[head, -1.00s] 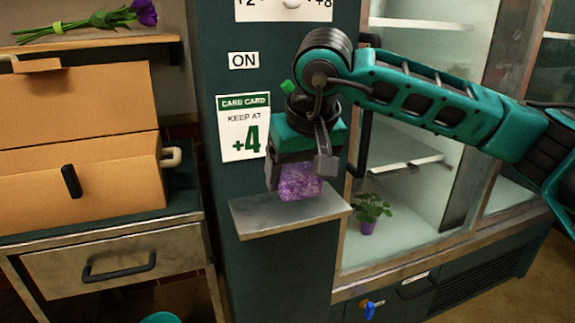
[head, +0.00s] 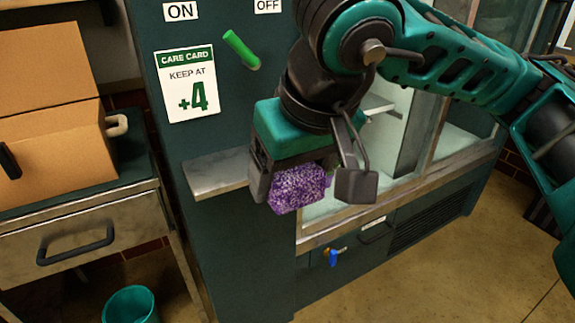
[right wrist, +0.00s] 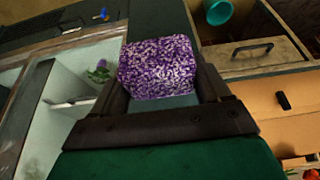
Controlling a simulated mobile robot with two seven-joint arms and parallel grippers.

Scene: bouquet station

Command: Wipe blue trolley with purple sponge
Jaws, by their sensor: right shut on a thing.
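The purple sponge (head: 298,187) is speckled and block-shaped. My right gripper (head: 312,190) is shut on it and holds it in the air, in front of the cabinet and just right of the small metal shelf. The right wrist view shows the sponge (right wrist: 158,68) between the fingers of the right gripper (right wrist: 160,95). No blue trolley shows in these frames. My left gripper is not in view.
A metal shelf (head: 215,175) juts from the dark green cabinet (head: 240,250). A green lever (head: 241,50) sits above it. At the left stand a cardboard box (head: 50,140) on a drawer unit (head: 80,235) and a teal bin (head: 130,305). Floor at lower right is clear.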

